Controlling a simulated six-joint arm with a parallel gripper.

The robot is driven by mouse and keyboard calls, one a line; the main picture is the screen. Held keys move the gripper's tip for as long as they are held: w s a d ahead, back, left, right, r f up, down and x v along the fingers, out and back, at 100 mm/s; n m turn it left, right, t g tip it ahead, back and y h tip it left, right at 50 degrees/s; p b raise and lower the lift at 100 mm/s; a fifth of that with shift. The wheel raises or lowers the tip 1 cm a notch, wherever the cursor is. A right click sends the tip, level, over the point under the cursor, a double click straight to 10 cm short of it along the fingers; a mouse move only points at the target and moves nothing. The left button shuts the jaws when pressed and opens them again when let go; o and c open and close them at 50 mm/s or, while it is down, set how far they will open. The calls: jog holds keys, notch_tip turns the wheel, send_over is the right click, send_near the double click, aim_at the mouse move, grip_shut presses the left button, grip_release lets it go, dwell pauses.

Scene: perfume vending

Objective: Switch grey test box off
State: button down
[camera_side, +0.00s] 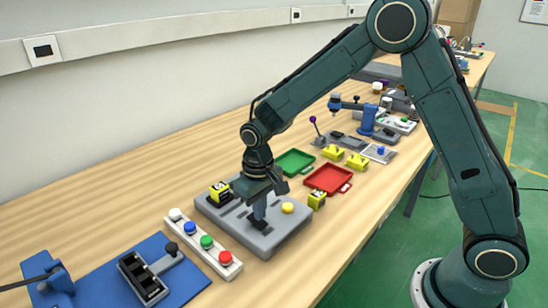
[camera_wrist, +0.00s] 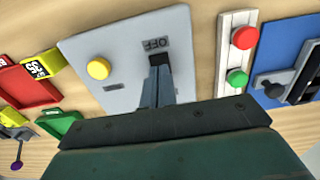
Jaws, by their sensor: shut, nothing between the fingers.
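The grey test box (camera_side: 283,236) lies flat on the wooden table in the side view. It has a round yellow button (camera_side: 288,208) and dark slots in its top. In the wrist view the box (camera_wrist: 120,50) shows an OFF label (camera_wrist: 155,43) near one edge, with a dark switch slot (camera_wrist: 158,59) beside it. My gripper (camera_side: 262,222) points down over the box, its fingers closed together with nothing between them. In the wrist view the fingertips (camera_wrist: 160,68) are at the dark slot beside OFF. They hide part of it, so I cannot tell the switch position or contact.
A white strip with coloured buttons (camera_side: 205,244) and a blue board (camera_side: 182,278) lie left of the box. A yellow block (camera_side: 219,193) stands at its far left corner, another (camera_side: 316,199) at its right. Red (camera_side: 328,180) and green (camera_side: 295,162) trays lie beyond.

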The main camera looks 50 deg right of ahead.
aim_at(261, 223)
jog(key=shift+r, duration=2.85)
jog(key=s+d+r+t, duration=0.3)
jog(key=s+d+r, duration=0.2)
jog(key=s+r, duration=0.6)
jog(key=s+d+r+t, duration=0.1)
jog(key=s+r, duration=0.1)
jog(key=s, duration=0.5)
jog(key=s+d+r+t, duration=0.1)
jog(key=s+d, duration=0.1)
jog(key=s, duration=0.5)
jog(key=shift+s+d+r+t, duration=0.2)
jog(key=shift+d+r+t, duration=0.1)
jog(key=shift+r, duration=0.1)
